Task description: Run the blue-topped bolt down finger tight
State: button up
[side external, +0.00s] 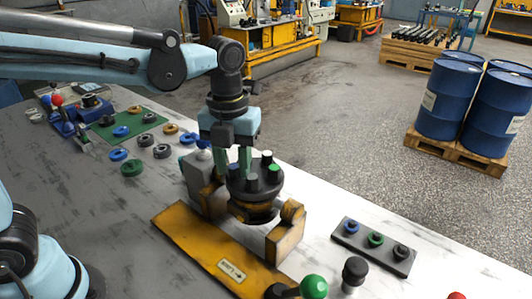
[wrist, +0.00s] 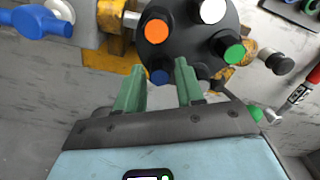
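The blue-topped bolt (wrist: 160,76) shows in the wrist view at the near edge of the motor's dark round head (wrist: 190,35). It appears between the two green fingers of my gripper (wrist: 157,70), which are apart. I see no finger touching it, and cannot tell the height gap. Orange-topped (wrist: 157,31), white-topped (wrist: 212,10) and green-topped (wrist: 234,53) bolts stand around the same head. In the side view my gripper (side external: 232,160) points down at the left part of the head (side external: 258,188); the blue top cannot be made out there.
The motor sits in a yellow fixture (side external: 225,250) on the grey bench. A dark tray (side external: 378,257) with blue, green and black rings lies to the right. A green knob (side external: 313,286) stands at the front. Several loose rings lie near a green mat (side external: 150,127) at left.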

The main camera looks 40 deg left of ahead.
aim_at(234, 166)
jog(key=shift+r, duration=0.15)
jog(key=shift+r, duration=2.1)
jog(key=n, duration=0.5)
jog(key=shift+f, duration=0.25)
jog(key=n, duration=0.6)
jog(key=shift+f, duration=0.35)
jog(key=shift+f+n, duration=0.3)
jog(key=shift+f, duration=0.65)
jog(key=shift+f, duration=0.9)
jog(key=shift+r, duration=0.2)
